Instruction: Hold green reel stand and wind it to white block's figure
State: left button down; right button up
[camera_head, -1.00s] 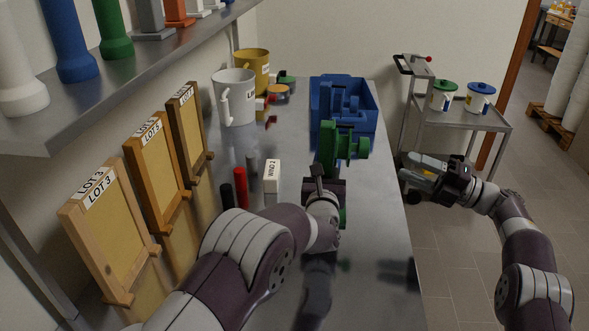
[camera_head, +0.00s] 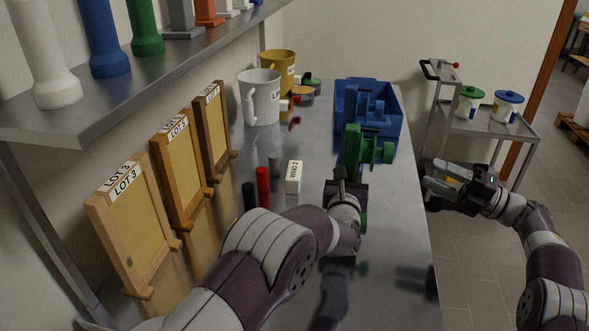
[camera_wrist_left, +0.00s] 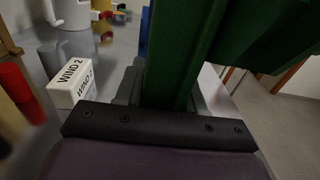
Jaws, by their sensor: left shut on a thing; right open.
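The green reel stand (camera_head: 361,145) stands on the metal bench, with its round reel on the right side. My left gripper (camera_head: 347,178) is shut on the stand's near side, and the green post (camera_wrist_left: 178,55) rises close in front of its jaws in the left wrist view. The white block (camera_head: 293,177) stands on the bench left of the gripper. In the left wrist view the white block (camera_wrist_left: 72,82) reads "WIND 2". My right gripper (camera_head: 432,180) is open and empty, out past the bench's right edge. The stand's lower part is mostly hidden by my left gripper.
A blue crate (camera_head: 398,126) stands behind the reel stand. Black, red (camera_head: 263,186) and grey cylinders stand left of the block. Mugs (camera_head: 262,100) stand farther back, and framed boards lean at left under a shelf. A cart (camera_head: 480,124) stands beyond the right gripper.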

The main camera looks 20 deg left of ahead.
jog(key=o, duration=0.4)
jog(key=s+a+r, duration=0.1)
jog(key=a+r, duration=0.1)
jog(key=r, duration=0.1)
jog(key=s+a+r+n+g, duration=0.1)
jog(key=a+r, duration=0.1)
jog(key=r, duration=0.1)
jog(key=s+a+r+n+g, duration=0.1)
jog(key=s+a+r, duration=0.1)
jog(key=r, duration=0.1)
jog(key=shift+s+a+y, duration=0.1)
jog(key=shift+a+y, duration=0.25)
jog(key=shift+y, duration=0.05)
jog(key=s+a+r+m+t+y, duration=0.25)
jog(key=a+r+t, duration=0.2)
jog(key=r, duration=0.25)
jog(key=m+t+h, duration=1.1)
jog(key=h, duration=0.2)
send_near(385, 149)
notch_tip(385, 149, down, 2)
jog(key=w, duration=0.2)
jog(key=x, duration=1)
jog(key=shift+w, duration=0.35)
jog(key=shift+w+a, duration=0.25)
jog(key=shift+w, duration=0.05)
